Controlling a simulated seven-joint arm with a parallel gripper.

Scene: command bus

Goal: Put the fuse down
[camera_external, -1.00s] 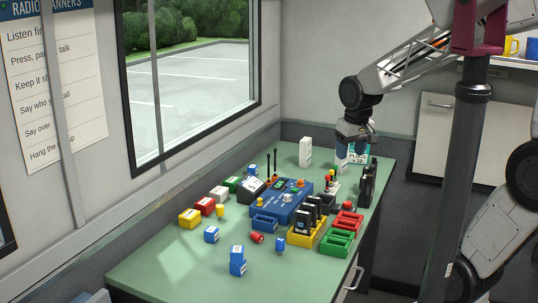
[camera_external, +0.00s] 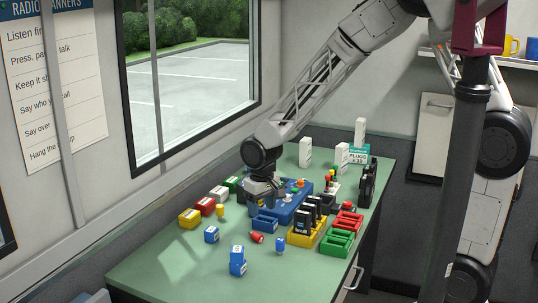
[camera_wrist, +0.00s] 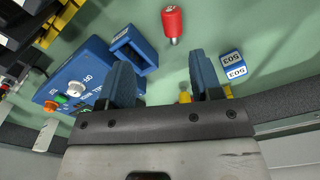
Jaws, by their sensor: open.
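My gripper (camera_external: 264,200) points down over the left end of the blue device (camera_external: 290,210). Its jaws are apart in the wrist view (camera_wrist: 160,88), with nothing visibly gripped. No fuse is labelled, so I cannot tell which one is meant. A red cylinder (camera_external: 256,237) with a metal end lies on the green table, apart from my gripper; it also shows in the wrist view (camera_wrist: 172,24). A small yellow cylinder (camera_external: 220,210) stands left of my gripper. A small yellow piece (camera_wrist: 184,97) shows between the fingers in the wrist view, seemingly below them. A small blue piece (camera_external: 280,244) stands nearby.
A blue open bin (camera_external: 264,224) sits close to my gripper. Yellow (camera_external: 306,236), green (camera_external: 337,243) and red (camera_external: 347,222) racks stand to the right. Coloured boxes line the left, with a blue box (camera_external: 238,262) in front. White blocks (camera_external: 305,152) stand at the back.

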